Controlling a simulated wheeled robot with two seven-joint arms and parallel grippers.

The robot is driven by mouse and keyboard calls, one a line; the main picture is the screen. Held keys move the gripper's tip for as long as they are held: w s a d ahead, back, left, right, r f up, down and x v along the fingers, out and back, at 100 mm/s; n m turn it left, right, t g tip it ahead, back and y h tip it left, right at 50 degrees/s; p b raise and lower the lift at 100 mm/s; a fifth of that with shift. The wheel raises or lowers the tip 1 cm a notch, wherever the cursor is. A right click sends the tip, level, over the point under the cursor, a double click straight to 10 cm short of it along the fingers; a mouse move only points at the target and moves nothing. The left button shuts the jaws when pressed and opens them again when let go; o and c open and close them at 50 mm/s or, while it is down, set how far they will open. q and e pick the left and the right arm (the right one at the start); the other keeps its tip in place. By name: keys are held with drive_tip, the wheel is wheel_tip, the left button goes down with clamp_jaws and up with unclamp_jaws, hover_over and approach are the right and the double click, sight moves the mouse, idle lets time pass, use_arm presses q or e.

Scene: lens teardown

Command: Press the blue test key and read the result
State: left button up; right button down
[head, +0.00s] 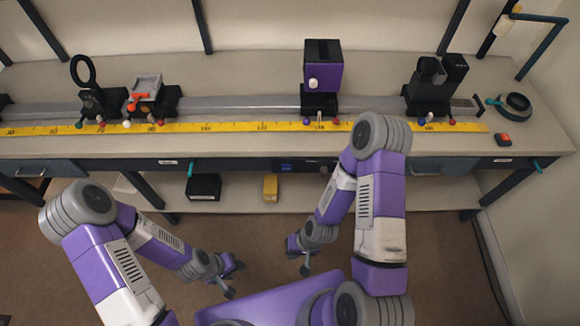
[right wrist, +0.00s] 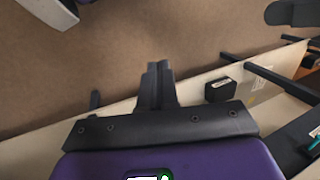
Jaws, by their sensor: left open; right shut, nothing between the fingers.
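A small blue patch (head: 287,167), possibly the blue test key, shows on the dark front edge of the bench in the head view, below the purple box. It is too small to make out clearly, and no result can be read. My left gripper (head: 236,279) is open and empty, low over the floor in front of the bench. My right gripper (head: 305,270) is shut and empty, also in front of the bench and below its top, apart from the blue patch. Its closed fingers (right wrist: 156,82) show in the right wrist view, where no blue key is visible.
The bench (head: 230,147) carries a rail with a yellow scale (head: 262,126), dark mounts and a purple box (head: 322,72). A black box (head: 203,187) and a yellow block (head: 271,187) sit on the lower shelf. Teal handles (head: 191,170) stick out in front. The floor is clear.

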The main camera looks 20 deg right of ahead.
sight(287, 168)
drive_tip(key=shift+w, duration=0.1)
drive_tip(key=w+d+r+n+t+p, duration=0.1)
drive_tip(key=w+r+n+t, duration=0.1)
drive_tip(key=w+t, duration=0.3)
drive_tip(key=w+d+r+n+t+p, duration=0.2)
drive_tip(key=w+r+t, duration=0.2)
drive_tip(key=w, duration=0.6)
drive_tip(key=shift+t, duration=1)
drive_tip(key=shift+w+f, duration=0.1)
drive_tip(key=shift+w, duration=0.05)
drive_tip(key=w+d+b, duration=0.1)
drive_tip(key=w+d, duration=0.1)
drive_tip(key=w, duration=0.6)
drive_tip(key=shift+w+d, duration=0.15)
drive_tip(key=shift+d, duration=0.1)
